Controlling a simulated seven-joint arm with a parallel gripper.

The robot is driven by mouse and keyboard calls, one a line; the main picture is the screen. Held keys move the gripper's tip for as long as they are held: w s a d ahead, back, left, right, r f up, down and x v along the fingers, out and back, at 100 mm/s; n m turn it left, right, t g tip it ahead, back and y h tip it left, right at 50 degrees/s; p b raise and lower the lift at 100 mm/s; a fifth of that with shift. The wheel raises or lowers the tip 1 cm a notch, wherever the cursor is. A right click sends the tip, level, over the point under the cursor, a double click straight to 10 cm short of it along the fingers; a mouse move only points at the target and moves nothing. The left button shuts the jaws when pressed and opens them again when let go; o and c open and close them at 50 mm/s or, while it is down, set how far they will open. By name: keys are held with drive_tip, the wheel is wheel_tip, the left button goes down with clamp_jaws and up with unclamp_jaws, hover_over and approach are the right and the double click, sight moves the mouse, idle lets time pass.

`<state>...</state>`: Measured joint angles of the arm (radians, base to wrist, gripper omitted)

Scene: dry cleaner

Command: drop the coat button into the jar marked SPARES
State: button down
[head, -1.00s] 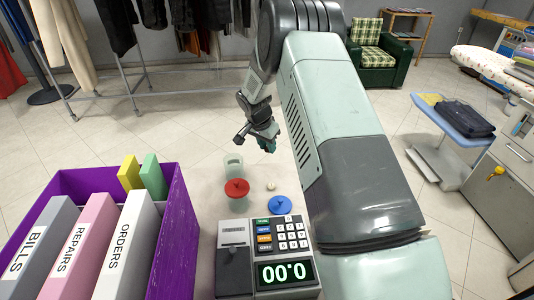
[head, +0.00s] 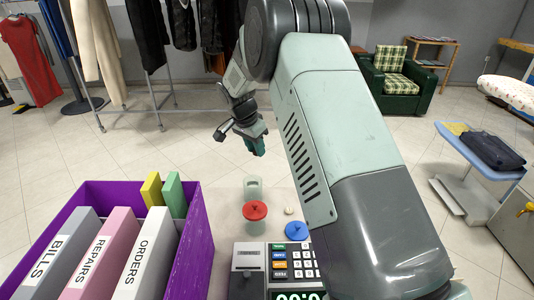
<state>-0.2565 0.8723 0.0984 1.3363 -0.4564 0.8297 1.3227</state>
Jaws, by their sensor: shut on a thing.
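My gripper (head: 256,147) is in the air, above and beyond the jars in the picture. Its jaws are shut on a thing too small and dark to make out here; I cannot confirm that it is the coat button. A clear, pale jar (head: 252,186) without a visible lid stands below the gripper. A red lid (head: 255,210) is in front of it, apparently on a second clear jar. A blue lid (head: 297,231) is to the right. A small cream round thing (head: 290,211) lies between the lids. No SPARES marking is readable.
A cash register (head: 248,262) stands in front of the jars. A purple box (head: 198,250) with binders marked BILLS, REPAIRS and ORDERS fills the left. My arm covers the right of the counter. A clothes rack (head: 155,95) stands behind.

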drive_tip(key=shift+f, duration=2.95)
drive_tip(key=c, duration=0.8)
unclamp_jaws()
drive_tip(key=v, duration=1.1)
